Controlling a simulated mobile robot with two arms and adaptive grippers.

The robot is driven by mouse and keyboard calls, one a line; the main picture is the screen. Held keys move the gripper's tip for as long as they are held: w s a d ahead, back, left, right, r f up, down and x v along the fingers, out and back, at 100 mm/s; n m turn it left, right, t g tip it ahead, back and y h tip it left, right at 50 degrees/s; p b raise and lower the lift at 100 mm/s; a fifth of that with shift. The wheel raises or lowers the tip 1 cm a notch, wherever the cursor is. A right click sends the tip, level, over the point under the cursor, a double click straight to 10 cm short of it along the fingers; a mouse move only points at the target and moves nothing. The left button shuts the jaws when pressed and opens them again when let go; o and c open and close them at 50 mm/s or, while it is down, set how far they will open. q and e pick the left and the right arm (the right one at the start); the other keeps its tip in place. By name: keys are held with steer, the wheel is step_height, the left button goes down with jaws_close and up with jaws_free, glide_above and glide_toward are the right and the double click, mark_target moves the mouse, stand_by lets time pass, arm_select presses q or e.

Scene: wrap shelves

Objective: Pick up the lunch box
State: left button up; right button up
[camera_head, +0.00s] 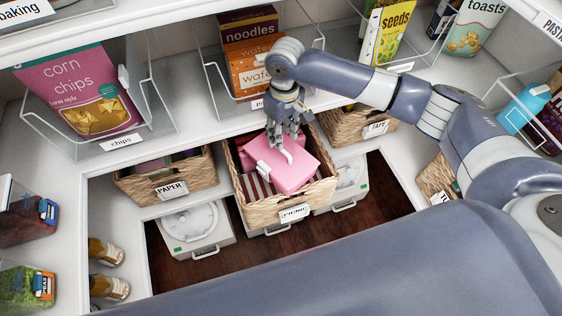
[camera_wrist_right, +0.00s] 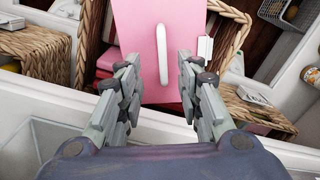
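The pink lunch box (camera_head: 283,168) sits tilted in the wicker basket labelled PICNIC (camera_head: 250,212), with its white handle facing up. It also shows in the right wrist view (camera_wrist_right: 178,35), with the handle (camera_wrist_right: 165,55) in the middle. My right gripper (camera_head: 284,140) points down over the box at the handle end. In the right wrist view the right gripper's fingers (camera_wrist_right: 160,88) are apart, with the box and handle between and beyond them. I cannot tell whether they touch the box. My left gripper is not in view.
Striped cloth lies in the PICNIC basket beside the box. The PAPER basket (camera_head: 168,190) is to the left and the TAPE basket (camera_head: 350,126) to the right. A shelf with a wafer box (camera_head: 252,70) and clear bins is behind. White scales (camera_head: 195,228) stand below.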

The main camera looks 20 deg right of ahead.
glide_above(281, 161)
steer(key=w, duration=0.2)
steer(key=f, duration=0.3)
steer(key=d+f, duration=0.1)
steer(key=f, duration=0.1)
steer(key=shift+p, duration=0.35)
steer(key=shift+a, duration=0.1)
jaws_close()
